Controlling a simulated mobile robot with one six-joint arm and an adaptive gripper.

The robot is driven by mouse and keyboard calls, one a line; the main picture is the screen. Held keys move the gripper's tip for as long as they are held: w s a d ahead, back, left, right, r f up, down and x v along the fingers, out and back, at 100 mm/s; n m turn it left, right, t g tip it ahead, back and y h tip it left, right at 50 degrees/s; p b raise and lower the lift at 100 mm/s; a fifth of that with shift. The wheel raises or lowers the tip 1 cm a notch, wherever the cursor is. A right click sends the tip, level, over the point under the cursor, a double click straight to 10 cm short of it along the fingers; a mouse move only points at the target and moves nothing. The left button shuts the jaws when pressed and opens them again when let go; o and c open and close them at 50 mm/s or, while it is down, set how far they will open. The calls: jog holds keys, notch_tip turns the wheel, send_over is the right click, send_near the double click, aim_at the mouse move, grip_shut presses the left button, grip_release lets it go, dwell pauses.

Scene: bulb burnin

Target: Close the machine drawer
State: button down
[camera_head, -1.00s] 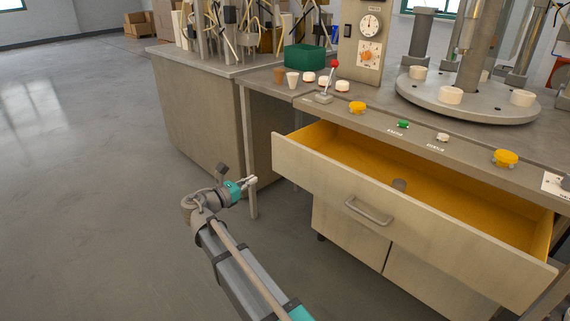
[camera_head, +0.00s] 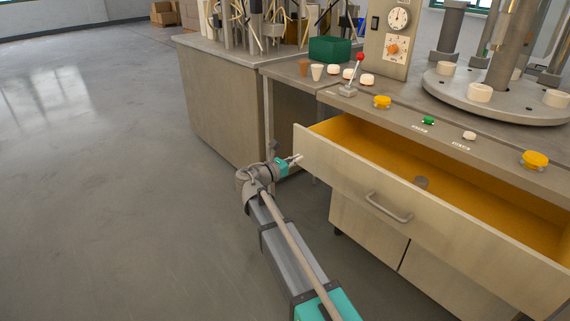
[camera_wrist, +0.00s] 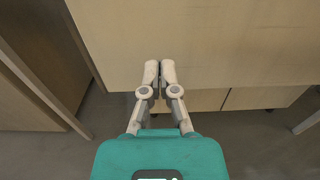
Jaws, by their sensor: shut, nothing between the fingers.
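The machine drawer (camera_head: 420,211) stands open, pulled out from under the worktop. Its front is pale wood with a grey bar handle (camera_head: 388,207), and its inside is yellow. My gripper (camera_head: 298,159) is shut and empty, at the left end of the drawer front. In the wrist view the shut fingertips (camera_wrist: 160,66) lie over the pale drawer front (camera_wrist: 200,45), left of the handle. I cannot tell whether they touch it.
The worktop above holds a red-knobbed lever (camera_head: 350,80), yellow buttons (camera_head: 382,102), a dial panel (camera_head: 394,35) and a round turntable (camera_head: 500,98). Cupboard doors (camera_head: 370,225) are below the drawer. A second bench (camera_head: 222,105) stands at left. The floor (camera_head: 110,190) left of my arm is clear.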

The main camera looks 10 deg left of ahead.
aim_at(310, 152)
jog(key=shift+x, duration=2.1)
jog(key=shift+a, duration=0.3)
jog(key=shift+d, duration=0.15)
jog(key=shift+w, duration=0.15)
